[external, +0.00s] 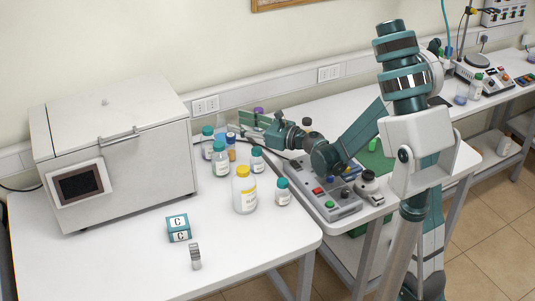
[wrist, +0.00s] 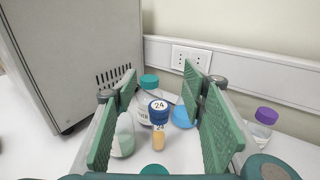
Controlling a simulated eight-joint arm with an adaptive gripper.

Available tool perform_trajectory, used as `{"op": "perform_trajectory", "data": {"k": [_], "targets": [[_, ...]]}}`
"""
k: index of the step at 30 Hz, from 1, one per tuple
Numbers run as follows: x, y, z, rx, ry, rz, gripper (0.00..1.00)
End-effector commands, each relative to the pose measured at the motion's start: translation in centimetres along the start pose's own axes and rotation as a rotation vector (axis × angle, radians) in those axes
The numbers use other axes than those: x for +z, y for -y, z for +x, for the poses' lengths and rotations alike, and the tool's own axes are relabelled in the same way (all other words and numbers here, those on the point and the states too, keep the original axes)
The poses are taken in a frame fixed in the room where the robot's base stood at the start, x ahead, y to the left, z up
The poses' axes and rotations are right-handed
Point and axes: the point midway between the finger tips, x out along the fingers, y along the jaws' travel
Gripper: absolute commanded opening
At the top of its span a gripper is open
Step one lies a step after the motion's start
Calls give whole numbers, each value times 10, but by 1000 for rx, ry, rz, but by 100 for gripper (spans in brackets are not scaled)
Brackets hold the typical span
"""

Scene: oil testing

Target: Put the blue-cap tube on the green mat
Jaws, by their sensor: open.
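The blue-cap tube (wrist: 158,134) has a "24" label and orange-yellow contents. It stands upright in the wrist view, seen between the two green finger pads. In the external view the tube (external: 231,150) is among the bottles, left of my gripper. My gripper (external: 243,123) is open, with nothing held between its fingers (wrist: 161,88). Whether the pads are level with the tube is hard to tell. The green mat (external: 374,161) lies on the right-hand table, partly hidden behind my arm.
Teal-cap bottles (external: 221,161) and a blue flask (wrist: 183,116) crowd the tube. A purple-cap bottle (wrist: 262,124) stands right of the fingers. A yellow-cap bottle (external: 244,190), a control box (external: 318,194) and a large grey machine (external: 115,150) are also nearby. The front-left table is mostly clear.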

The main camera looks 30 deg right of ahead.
Motion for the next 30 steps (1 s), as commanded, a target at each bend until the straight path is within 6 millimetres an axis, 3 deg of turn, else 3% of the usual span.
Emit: {"op": "perform_trajectory", "data": {"k": [9,23,30], "targets": [[-21,0,1,0,0,-1,42],[-24,0,1,0,0,-1,42],[-42,0,2,0,0,-1,42]]}}
